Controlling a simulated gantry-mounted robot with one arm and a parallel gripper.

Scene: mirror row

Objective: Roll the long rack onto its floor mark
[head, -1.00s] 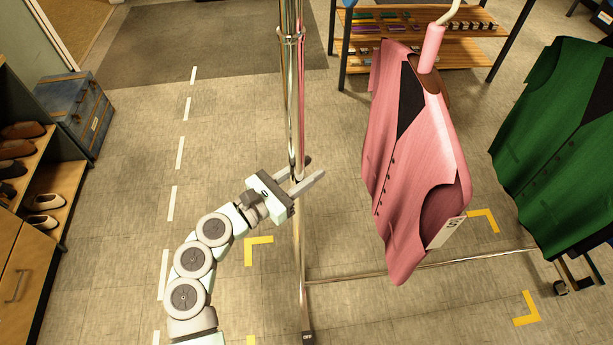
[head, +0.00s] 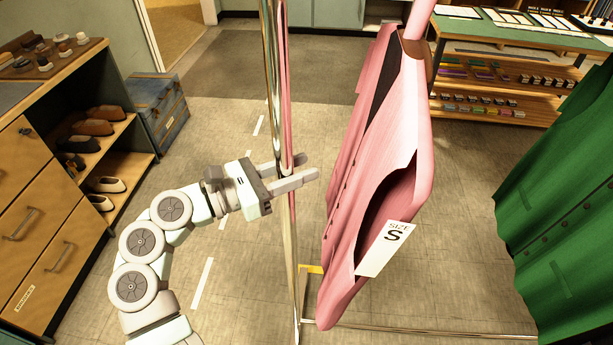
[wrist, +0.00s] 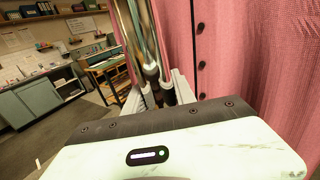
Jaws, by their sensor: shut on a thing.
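The long rack's chrome end post (head: 274,90) stands upright in the head view, with its low base rail (head: 430,330) running right. My gripper (head: 306,168) is shut on this post, one finger on each side. The wrist view also shows the post (wrist: 136,40) between the fingers. A pink vest (head: 375,170) with a size S tag (head: 384,248) hangs on the rack, just right of my gripper. A green garment (head: 565,180) hangs farther right. One yellow corner of the floor mark (head: 313,269) shows beside the post's lower part; the other corners are out of view or hidden.
A shoe cabinet (head: 50,230) with drawers stands at the left, with a blue trunk (head: 158,108) behind it. A table with shelves (head: 490,75) stands at the back right. A dark mat (head: 270,65) lies at the back. White dashes (head: 203,283) line the open floor.

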